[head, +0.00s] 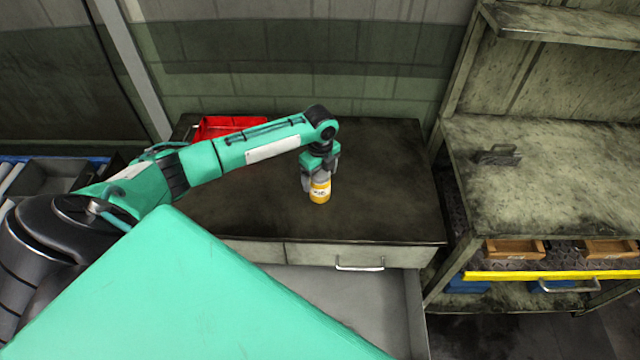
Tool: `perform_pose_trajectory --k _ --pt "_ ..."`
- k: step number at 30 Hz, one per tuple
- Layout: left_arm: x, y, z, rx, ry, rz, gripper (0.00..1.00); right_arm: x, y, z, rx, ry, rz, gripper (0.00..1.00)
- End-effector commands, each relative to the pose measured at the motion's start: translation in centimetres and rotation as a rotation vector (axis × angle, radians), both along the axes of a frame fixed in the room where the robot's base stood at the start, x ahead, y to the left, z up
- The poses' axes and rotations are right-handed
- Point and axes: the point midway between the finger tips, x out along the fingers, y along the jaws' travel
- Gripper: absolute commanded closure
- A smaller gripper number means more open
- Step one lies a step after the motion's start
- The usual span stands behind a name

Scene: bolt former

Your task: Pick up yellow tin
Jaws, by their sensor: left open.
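The yellow tin (320,193) stands upright on the dark worktop (390,190), right of the worktop's middle. It has a white label band and a paler top. My left gripper (318,180) points down over the tin, with its fingers around the upper part of it. The jaws are open, and I cannot tell whether a finger touches the tin. The fingers hide part of the tin's top. My right gripper is not in view.
A red tray (228,126) sits at the worktop's back left. A drawer (350,254) is below the front edge. A shelf unit (560,170) with a small dark metal object (497,154) stands at the right. The worktop around the tin is clear.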

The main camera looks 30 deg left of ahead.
Motion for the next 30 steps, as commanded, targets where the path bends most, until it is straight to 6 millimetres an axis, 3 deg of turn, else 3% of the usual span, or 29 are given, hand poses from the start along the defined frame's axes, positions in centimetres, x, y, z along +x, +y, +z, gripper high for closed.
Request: perform_pose_trajectory --k 2,12,23,30 --pt "0.0 0.0 0.0 0.0 0.0 0.0 0.2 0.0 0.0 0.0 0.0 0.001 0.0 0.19" --pt "0.0 0.0 0.0 0.0 0.0 0.0 0.87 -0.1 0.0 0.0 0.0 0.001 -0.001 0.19" --pt "0.1 0.0 0.6 -0.001 -0.003 0.001 0.87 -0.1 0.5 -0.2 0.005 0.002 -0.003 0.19" --pt "0.2 0.0 3.8 -0.001 -0.007 0.0 0.87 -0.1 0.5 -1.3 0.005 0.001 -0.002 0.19"
